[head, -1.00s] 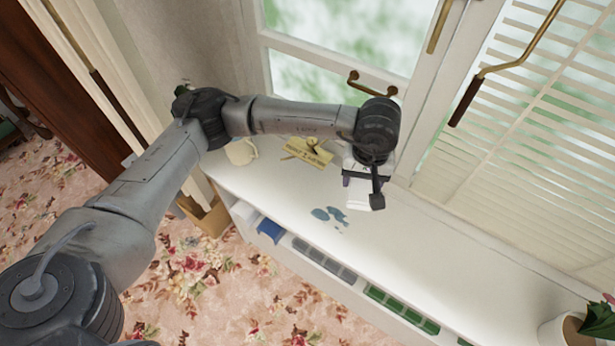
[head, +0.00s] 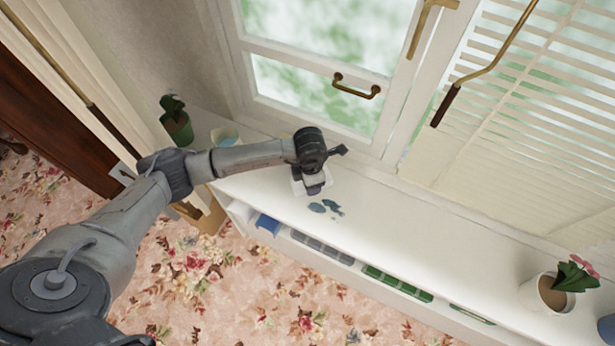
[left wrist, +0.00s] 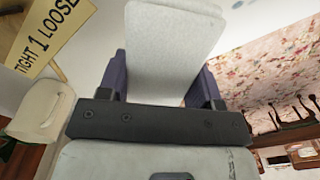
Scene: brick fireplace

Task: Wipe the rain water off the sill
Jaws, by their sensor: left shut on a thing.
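The rain water shows as a few blue-grey puddle patches (head: 326,207) on the white sill (head: 400,228) in the head view. My left gripper (head: 313,187) is just behind the patches, toward the window. In the left wrist view, my left gripper (left wrist: 162,85) is shut on a pale grey pad or folded cloth (left wrist: 172,45), its dark fingers on either side. The pad's pale edge also shows under the gripper in the head view (head: 298,187). I cannot tell whether it touches the sill. My right gripper is not in view.
A cream mug (head: 224,136) and potted plant (head: 177,127) stand at the sill's left end. A yellow sign (left wrist: 52,38) lies near the gripper. A flowerpot (head: 545,293) stands at the right. A brass handle (head: 357,87) juts from the window. The sill between puddle and flowerpot is clear.

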